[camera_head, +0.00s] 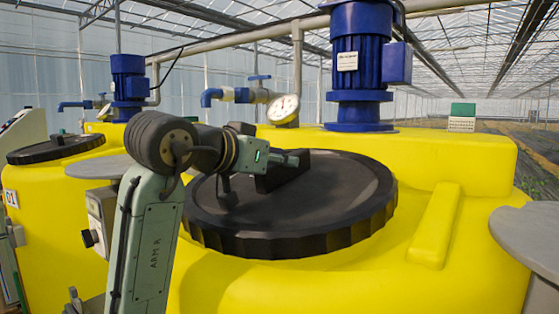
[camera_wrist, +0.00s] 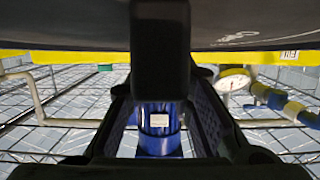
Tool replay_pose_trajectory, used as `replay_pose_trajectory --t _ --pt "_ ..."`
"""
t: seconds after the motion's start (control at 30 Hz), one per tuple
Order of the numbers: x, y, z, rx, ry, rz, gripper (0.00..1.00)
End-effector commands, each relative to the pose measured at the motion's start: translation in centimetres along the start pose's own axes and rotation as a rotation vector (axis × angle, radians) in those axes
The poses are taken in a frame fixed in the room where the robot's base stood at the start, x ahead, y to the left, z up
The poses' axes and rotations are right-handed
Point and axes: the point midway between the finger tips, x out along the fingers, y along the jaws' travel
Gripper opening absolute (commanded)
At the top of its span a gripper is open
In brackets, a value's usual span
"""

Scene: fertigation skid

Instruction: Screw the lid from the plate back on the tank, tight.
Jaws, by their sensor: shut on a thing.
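The black ribbed lid (camera_head: 310,215) lies over the opening on top of the big yellow tank (camera_head: 330,285) in the head view. It looks about level. Its skirt hides the tank's neck, so I cannot tell whether the threads are engaged. My gripper (camera_head: 288,160) is shut on the raised bar handle (camera_head: 272,181) across the lid's top. In the wrist view the handle (camera_wrist: 160,45) stands between the fingers of my gripper (camera_wrist: 162,92), with the lid's dark face (camera_wrist: 70,30) beyond. A grey round plate (camera_head: 530,235) at the right shows a bare top.
A blue motor (camera_head: 360,60) and a pressure gauge (camera_head: 284,108) with piping stand just behind the lid. Another grey round plate (camera_head: 100,166) is at the left, beside a second yellow tank with its own black lid (camera_head: 55,149). A yellow ridge (camera_head: 436,225) rises right of the lid.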

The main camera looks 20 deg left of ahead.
Motion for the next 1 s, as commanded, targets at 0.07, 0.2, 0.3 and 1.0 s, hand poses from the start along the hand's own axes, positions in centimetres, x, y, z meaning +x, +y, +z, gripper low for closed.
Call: replay_pose_trajectory --t 0.07,0.2,0.3,1.0 --pt "-0.04 0.07 -0.08 0.001 0.007 0.001 0.00" --pt "-0.03 0.06 -0.02 0.002 0.006 0.000 0.00" --pt "-0.03 0.05 -0.02 0.002 0.006 0.000 0.00" --pt "-0.02 0.02 0.00 0.002 0.006 -0.001 0.24"
